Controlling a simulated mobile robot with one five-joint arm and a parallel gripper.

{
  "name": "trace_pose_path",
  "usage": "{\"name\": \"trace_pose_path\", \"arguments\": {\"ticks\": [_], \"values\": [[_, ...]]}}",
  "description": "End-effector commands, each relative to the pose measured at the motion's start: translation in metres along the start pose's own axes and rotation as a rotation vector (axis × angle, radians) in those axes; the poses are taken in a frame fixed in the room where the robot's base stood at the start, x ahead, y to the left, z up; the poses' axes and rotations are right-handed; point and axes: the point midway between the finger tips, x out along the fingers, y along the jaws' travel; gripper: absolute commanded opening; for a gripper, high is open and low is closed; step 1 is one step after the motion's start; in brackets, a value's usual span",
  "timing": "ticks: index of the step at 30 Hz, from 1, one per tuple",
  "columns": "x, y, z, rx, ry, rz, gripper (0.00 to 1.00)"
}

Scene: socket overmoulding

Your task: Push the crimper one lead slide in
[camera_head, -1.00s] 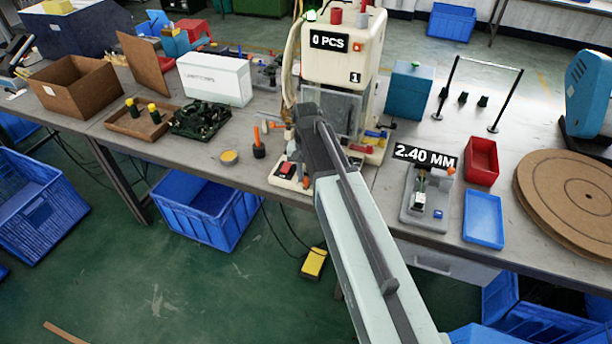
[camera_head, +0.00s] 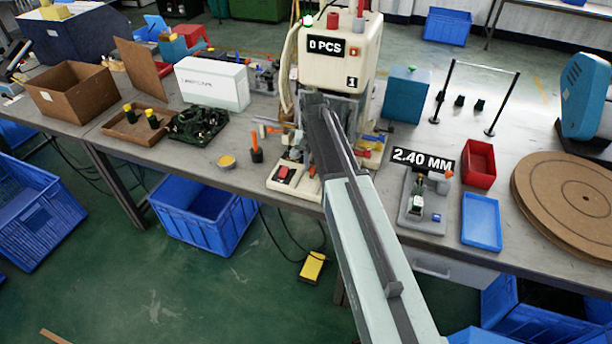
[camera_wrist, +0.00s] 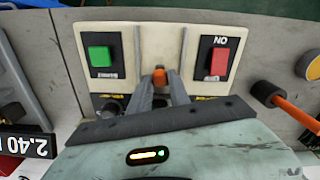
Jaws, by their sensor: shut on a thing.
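The crimper (camera_head: 338,62), a cream machine marked 1 with a 0 PCS sign, stands at the back of the bench. My arm reaches up to its front and hides much of its lower part in the head view. In the wrist view my gripper (camera_wrist: 160,82) has its two grey fingers closed around a small orange knob, which appears to be the slide handle (camera_wrist: 159,76). The knob sits between a green button (camera_wrist: 101,56) and a red switch (camera_wrist: 220,60) on the cream base. The slide and lead are hidden or too small to tell.
An orange-handled tool (camera_wrist: 292,108) lies close to the right of my gripper in the wrist view. A gauge marked 2.40 MM (camera_head: 424,202), a red tray (camera_head: 478,163) and a blue tray (camera_head: 481,220) stand right of the crimper.

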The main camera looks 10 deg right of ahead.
Motion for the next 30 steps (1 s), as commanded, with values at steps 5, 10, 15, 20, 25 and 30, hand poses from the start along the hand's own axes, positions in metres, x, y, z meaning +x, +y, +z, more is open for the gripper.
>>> {"name": "trace_pose_path", "arguments": {"ticks": [5, 10, 15, 20, 25, 30], "values": [[0.0, 0.007, -0.024, 0.001, 0.001, 0.002, 0.0], [0.0, 0.008, -0.024, 0.001, 0.005, 0.002, 0.0], [0.0, 0.007, -0.024, 0.001, 0.006, 0.002, 0.45], [0.0, 0.007, -0.023, 0.0, 0.003, 0.001, 0.45], [-0.002, 0.006, -0.022, 0.0, 0.001, 0.0, 0.45], [-0.019, 0.006, -0.022, -0.001, 0.001, 0.0, 0.45]]}}
